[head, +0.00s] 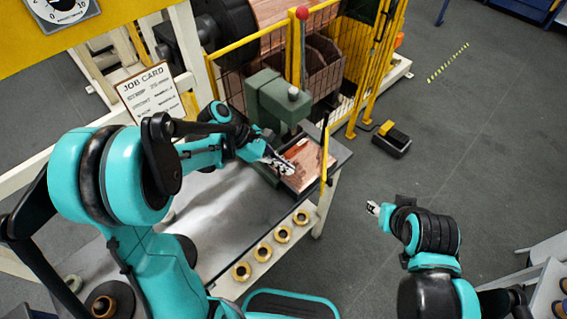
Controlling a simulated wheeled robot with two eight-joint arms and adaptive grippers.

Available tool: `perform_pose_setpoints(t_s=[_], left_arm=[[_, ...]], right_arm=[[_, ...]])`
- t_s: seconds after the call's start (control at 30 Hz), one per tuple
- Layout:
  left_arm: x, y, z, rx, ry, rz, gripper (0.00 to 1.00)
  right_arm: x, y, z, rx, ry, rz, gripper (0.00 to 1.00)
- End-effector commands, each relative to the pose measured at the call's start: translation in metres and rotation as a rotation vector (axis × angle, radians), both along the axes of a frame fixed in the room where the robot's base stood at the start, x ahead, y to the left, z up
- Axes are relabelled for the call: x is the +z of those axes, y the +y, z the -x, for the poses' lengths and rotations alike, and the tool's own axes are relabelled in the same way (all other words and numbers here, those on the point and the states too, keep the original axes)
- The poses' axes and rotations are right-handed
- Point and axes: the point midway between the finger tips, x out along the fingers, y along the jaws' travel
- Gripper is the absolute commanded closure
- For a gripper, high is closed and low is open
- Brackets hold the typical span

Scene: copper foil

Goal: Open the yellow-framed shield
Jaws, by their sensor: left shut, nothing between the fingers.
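A yellow upright bar (324,158) with a dark top stands at the right edge of the tray beside the green press (278,100). It looks like the shield's frame seen nearly edge-on; I cannot make out its panel. A shallow dark tray (318,183) with copper pieces lies under the press on the bench. My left gripper (283,165) is shut and empty over the left part of the tray, left of the yellow bar and apart from it. My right gripper (373,208) is over the floor right of the bench, away from the shield; its jaws are too small to read.
A yellow-framed mesh fence (235,82) encloses a copper roll (280,12) behind the press. Several brass rings (262,251) line the bench's front edge. A job card (148,92) stands at the back left. A black and yellow pedal (392,140) lies on the floor. Open floor is at right.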

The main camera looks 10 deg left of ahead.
Motion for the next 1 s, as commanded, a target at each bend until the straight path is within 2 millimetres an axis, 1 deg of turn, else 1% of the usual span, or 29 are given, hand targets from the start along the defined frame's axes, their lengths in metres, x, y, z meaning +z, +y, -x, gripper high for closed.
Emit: perform_pose_setpoints(t_s=[0.03,0.27,0.4,0.53,0.67,1.0], left_arm=[[-0.012,-0.009,0.0,-0.004,-0.001,0.0,1.0],[-0.046,-0.043,-0.001,-0.005,-0.001,-0.001,1.0],[-0.043,-0.065,-0.001,-0.004,-0.001,-0.001,1.0],[-0.043,-0.077,-0.002,-0.004,-0.001,-0.001,1.0],[-0.042,-0.081,-0.003,-0.002,-0.001,-0.001,1.0],[-0.042,-0.082,-0.003,-0.001,-0.001,-0.001,1.0]], right_arm=[[-0.006,0.0,0.0,0.0,0.0,0.0,0.6],[-0.019,0.0,0.0,0.0,0.0,0.0,0.6],[-0.022,0.0,0.0,0.0,0.0,0.0,0.6],[-0.023,0.0,0.0,0.0,0.0,0.0,0.6],[-0.024,0.0,0.0,0.0,0.0,0.0,0.6],[-0.024,0.0,0.0,0.0,0.0,0.0,0.6]])
